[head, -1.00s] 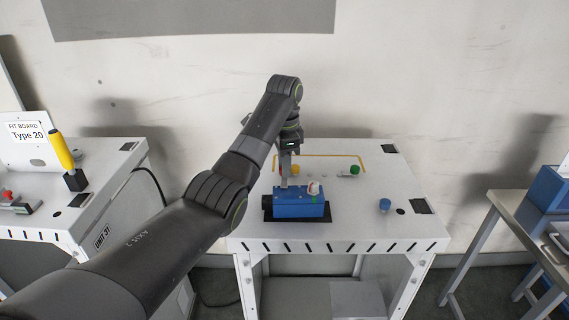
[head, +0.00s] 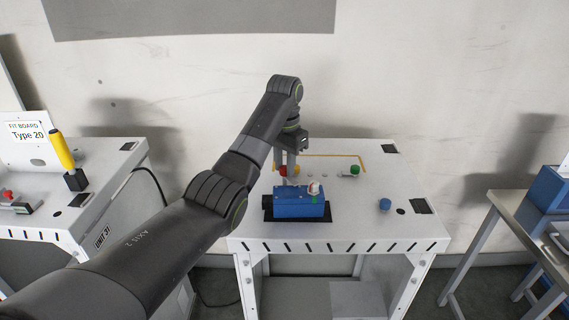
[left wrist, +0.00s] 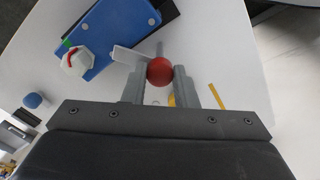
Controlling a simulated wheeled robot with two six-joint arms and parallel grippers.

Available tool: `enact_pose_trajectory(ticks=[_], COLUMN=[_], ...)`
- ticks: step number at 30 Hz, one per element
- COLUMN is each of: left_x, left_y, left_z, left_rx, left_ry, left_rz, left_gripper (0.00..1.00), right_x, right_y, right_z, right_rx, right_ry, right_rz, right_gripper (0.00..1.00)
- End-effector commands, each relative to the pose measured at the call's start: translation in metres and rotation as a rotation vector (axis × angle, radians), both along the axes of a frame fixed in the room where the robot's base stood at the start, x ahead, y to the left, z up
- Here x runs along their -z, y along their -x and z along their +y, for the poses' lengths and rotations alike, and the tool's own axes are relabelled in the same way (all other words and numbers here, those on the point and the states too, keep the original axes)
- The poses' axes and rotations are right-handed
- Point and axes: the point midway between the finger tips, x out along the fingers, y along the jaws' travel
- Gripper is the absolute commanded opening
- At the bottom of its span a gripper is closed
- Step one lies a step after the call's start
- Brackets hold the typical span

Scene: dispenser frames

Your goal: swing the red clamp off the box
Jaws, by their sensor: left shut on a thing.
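The blue box (head: 298,205) sits on a black pad near the front of the white table; it also shows in the left wrist view (left wrist: 112,35). A white knob (head: 314,189) with a red mark is at its right end. The red clamp shows as a red ball knob (left wrist: 160,70) with a flat grey arm pointing toward the box. I cannot tell whether that arm still overlaps the box edge. My left gripper (left wrist: 160,85) is shut on the red knob, behind the box in the head view (head: 284,175). My right gripper is out of view.
Another white table with a yellow handle (head: 61,150) stands at left.

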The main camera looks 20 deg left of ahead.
Motion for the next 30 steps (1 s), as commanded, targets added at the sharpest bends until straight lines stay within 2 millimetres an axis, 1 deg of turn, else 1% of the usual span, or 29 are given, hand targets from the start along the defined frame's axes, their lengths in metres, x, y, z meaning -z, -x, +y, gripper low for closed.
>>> enact_pose_trajectory(ticks=[18,24,30], left_x=[-0.0002,-0.0003,-0.0004], left_y=[-0.0005,-0.0004,-0.0004], left_z=[-0.0002,-0.0001,0.0000], left_rx=[-0.580,-0.741,-0.860], left_ry=[0.001,0.001,0.001], left_rz=[-0.003,-0.003,-0.003], left_gripper=[0.03,0.03,0.03], right_x=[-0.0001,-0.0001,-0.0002], right_y=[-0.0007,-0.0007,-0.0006], right_z=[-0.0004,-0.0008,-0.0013], right_rx=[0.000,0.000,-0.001], right_ry=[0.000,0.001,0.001], right_rz=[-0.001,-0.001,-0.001], right_gripper=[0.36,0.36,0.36])
